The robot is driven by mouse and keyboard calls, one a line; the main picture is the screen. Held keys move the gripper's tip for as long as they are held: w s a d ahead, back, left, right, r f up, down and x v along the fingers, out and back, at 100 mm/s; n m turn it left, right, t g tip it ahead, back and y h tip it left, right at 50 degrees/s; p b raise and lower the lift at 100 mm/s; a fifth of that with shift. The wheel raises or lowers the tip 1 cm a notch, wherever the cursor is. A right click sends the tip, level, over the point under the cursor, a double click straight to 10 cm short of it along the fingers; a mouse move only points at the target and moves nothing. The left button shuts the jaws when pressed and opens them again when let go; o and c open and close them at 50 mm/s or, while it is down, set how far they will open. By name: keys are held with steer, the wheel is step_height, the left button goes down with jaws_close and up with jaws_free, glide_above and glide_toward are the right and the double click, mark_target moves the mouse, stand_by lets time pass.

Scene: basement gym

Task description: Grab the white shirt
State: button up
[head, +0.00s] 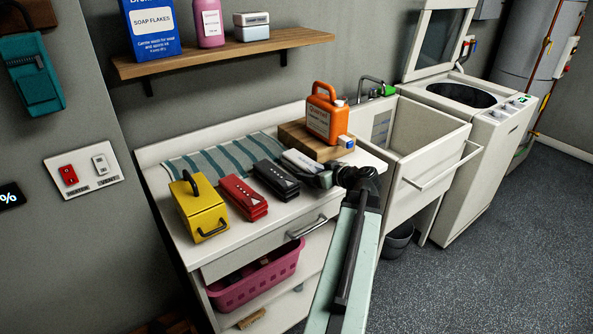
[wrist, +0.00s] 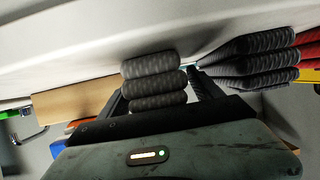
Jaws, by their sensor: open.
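The white shirt (head: 302,161) lies folded on the counter in the head view, in front of the wooden block and right of a black folded bundle (head: 276,180). My gripper (head: 322,180) is low at its near end, and the gripper hides part of it. In the wrist view my open gripper (wrist: 160,92) has a rolled, layered bundle (wrist: 153,80) between its fingers. It looks dark grey there, but its place in the row fits the white shirt. I cannot tell if the fingers touch it. The black bundle (wrist: 240,62) is just right of the right finger.
A red folded bundle (head: 243,198) and a yellow box (head: 199,211) stand further left on the counter. An orange jug (head: 326,114) stands on the wooden block (head: 296,137) behind. A sink (head: 431,138) is to the right. A striped cloth (head: 212,160) lies at the back.

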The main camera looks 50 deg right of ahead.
steer(key=shift+x, duration=0.9)
steer(key=shift+s+r, duration=0.1)
steer(key=shift+s, duration=0.05)
steer(key=shift+c, duration=1.3)
steer(key=c, duration=1)
step_height(320, 180, up, 10)
steer(key=p, duration=1)
steer(key=shift+r, duration=0.1)
